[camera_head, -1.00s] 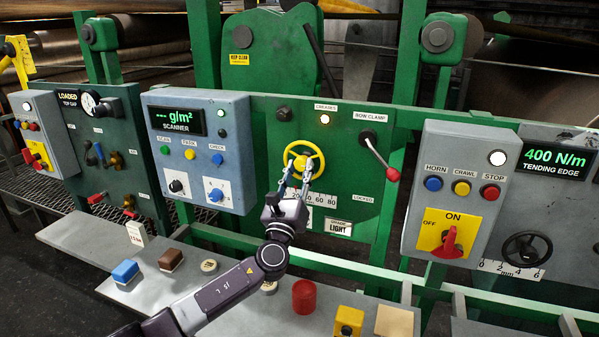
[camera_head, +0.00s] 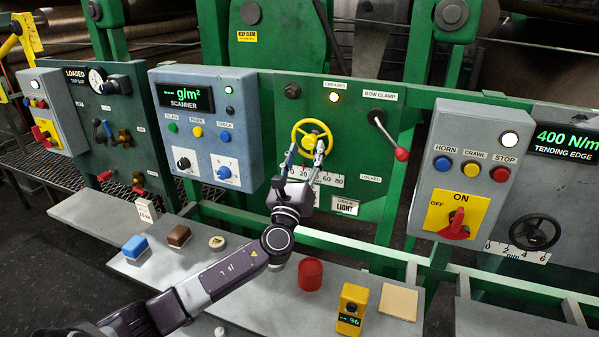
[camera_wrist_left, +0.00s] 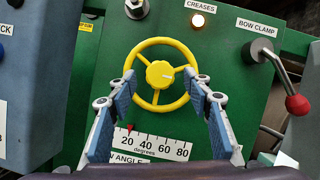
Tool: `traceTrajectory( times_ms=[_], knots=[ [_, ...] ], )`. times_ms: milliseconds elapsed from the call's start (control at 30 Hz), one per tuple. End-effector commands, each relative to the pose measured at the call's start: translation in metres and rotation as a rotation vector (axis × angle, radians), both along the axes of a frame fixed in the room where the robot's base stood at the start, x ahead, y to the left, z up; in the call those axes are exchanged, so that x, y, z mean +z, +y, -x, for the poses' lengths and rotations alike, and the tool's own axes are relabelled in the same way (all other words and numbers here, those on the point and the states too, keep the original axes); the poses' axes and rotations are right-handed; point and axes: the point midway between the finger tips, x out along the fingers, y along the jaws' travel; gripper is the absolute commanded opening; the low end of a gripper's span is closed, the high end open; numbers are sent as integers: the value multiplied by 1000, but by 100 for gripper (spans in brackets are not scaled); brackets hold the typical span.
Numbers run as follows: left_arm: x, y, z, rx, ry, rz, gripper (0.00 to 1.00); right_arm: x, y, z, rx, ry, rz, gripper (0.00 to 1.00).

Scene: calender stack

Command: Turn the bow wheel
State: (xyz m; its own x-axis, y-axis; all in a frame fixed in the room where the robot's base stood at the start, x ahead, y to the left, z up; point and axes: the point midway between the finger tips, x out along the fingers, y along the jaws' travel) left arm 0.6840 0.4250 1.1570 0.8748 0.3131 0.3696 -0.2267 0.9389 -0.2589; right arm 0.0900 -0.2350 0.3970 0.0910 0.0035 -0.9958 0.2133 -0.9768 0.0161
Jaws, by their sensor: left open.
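The yellow bow wheel (camera_head: 312,135) is mounted on the green panel, above a white angle scale (camera_head: 326,179). In the left wrist view the wheel (camera_wrist_left: 160,73) faces me, with a round hub and a small white mark on it. My left gripper (camera_head: 305,153) is open in front of the wheel. Its fingers come up from below, and in the wrist view the fingertips lie at the left and right sides of the rim. Whether they touch it I cannot tell. The scale (camera_wrist_left: 153,142) shows a red pointer (camera_wrist_left: 130,127) near 20. My right gripper is out of view.
The bow clamp lever (camera_head: 388,135) with a red knob is right of the wheel. A bench (camera_head: 240,300) below holds a red cylinder (camera_head: 310,274) and a yellow device (camera_head: 351,308).

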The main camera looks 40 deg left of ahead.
Motion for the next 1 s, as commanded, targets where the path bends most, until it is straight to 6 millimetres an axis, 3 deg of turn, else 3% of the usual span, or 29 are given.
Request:
traceTrajectory(
  times_ms=[500, 700, 1000],
  knots=[
    [-35, -28, 78, -2, 4, 0, 46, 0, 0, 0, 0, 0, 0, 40],
    [-38, -32, 90, 0, 1, 0, 46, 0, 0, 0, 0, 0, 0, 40],
    [-38, -32, 91, 0, 1, 0, 46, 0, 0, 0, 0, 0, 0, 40]
  ],
)
